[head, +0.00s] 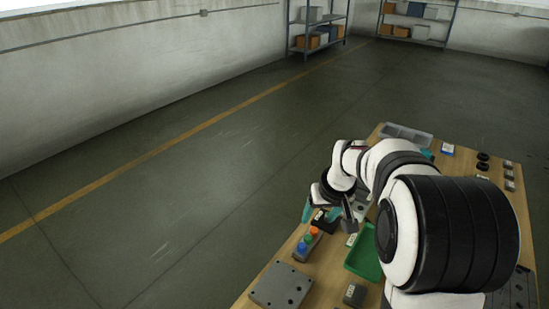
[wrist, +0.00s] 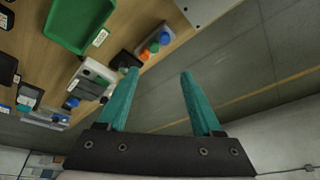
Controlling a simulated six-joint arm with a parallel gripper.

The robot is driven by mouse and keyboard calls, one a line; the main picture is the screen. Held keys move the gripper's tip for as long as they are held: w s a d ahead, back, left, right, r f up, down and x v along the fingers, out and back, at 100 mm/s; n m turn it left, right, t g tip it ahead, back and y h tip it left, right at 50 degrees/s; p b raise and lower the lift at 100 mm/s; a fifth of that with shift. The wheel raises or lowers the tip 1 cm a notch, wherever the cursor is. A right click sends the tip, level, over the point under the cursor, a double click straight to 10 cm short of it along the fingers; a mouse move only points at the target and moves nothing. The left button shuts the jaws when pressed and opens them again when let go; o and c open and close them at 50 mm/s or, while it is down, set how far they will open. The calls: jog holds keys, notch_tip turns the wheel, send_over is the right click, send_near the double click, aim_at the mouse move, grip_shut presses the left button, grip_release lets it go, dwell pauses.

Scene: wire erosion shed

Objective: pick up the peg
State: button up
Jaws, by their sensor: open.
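My gripper (wrist: 158,74) has two teal fingers spread apart with nothing between them. In the head view one teal fingertip (head: 307,211) shows above the left edge of the bench. No piece can be named as the peg with certainty. A grey block (wrist: 151,50) carries small round-topped orange, green and blue pieces beyond the fingertips; in the head view its orange piece (head: 314,231) and blue piece (head: 302,247) show. Another small blue round piece (wrist: 72,102) is by a grey fixture left of the fingers. My arm hides part of the bench.
A green tray (head: 362,262) lies right of the block; it also shows in the wrist view (wrist: 56,38). A grey plate with holes (head: 280,286) lies at the near left. A grey bin (head: 407,134) stands at the far end. Left of the wooden bench is open floor.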

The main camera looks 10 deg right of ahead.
aim_at(314, 229)
jog(key=shift+n+t, duration=0.3)
jog(key=d+x, duration=0.1)
jog(key=x, duration=0.5)
jog(key=w+d+x, duration=0.1)
jog(key=x, duration=0.5)
jog(key=w+d+r+x, duration=0.1)
jog(key=d+x, duration=0.1)
jog(key=x, duration=0.5)
jog(key=shift+w, duration=0.25)
grip_shut()
